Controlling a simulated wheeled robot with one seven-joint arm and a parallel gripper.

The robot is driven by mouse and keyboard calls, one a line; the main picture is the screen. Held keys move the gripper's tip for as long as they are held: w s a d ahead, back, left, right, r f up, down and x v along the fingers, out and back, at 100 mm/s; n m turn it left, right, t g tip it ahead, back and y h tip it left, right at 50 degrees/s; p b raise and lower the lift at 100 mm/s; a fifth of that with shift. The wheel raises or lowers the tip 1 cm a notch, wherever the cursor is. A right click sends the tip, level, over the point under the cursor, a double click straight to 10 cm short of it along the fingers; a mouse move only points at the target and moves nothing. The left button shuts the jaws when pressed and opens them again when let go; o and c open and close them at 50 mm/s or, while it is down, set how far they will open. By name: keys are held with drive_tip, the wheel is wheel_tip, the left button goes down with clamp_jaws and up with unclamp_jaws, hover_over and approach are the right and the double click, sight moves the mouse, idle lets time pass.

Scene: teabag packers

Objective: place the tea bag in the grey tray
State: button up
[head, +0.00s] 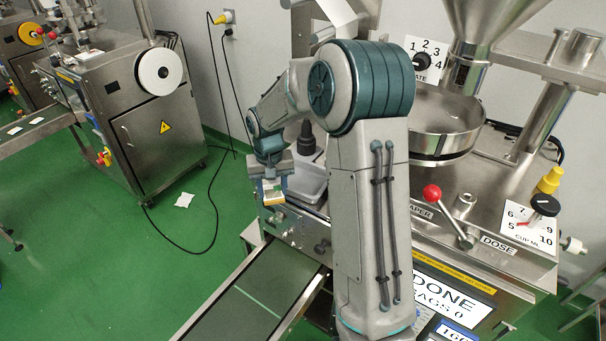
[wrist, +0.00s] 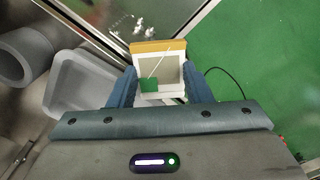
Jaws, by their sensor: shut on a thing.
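The tea bag (wrist: 170,72) is a pale square pouch with a yellow-orange band along its far edge, a thin string and a green tag. My gripper (wrist: 160,88) is shut on it, one blue finger at each side. In the head view my gripper (head: 271,182) points down and holds the tea bag (head: 273,197) in the air, in front of the machine. The grey tray (head: 312,190) is just right of and behind it, partly hidden by my arm. In the wrist view the grey tray (wrist: 60,100) lies left of the gripper, apart from the tea bag.
A dark conveyor belt (head: 235,318) runs below and in front. A steel machine with a round bowl (head: 437,125) and a red-knobbed lever (head: 432,193) stands at right. A dark-topped grey cylinder (head: 305,140) stands near the tray. A white packet (head: 184,200) lies on the green floor.

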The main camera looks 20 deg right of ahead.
drive_tip(key=w+d+r+m, duration=0.55)
drive_tip(key=d+m, duration=0.25)
drive_tip(key=d, duration=0.2)
hover_over(301, 184)
wheel_tip(301, 184, down, 4)
drive_tip(key=shift+f+p, duration=0.15)
drive_tip(key=shift+p, duration=0.2)
drive_tip(key=shift+d+f+p, duration=0.1)
drive_tip(key=shift+f+p, duration=0.35)
drive_tip(key=shift+f, duration=1.8)
drive_tip(key=shift+f, duration=0.2)
drive_tip(key=o, duration=0.9)
drive_tip(key=shift+o, duration=0.2)
drive_tip(key=shift+r, duration=0.1)
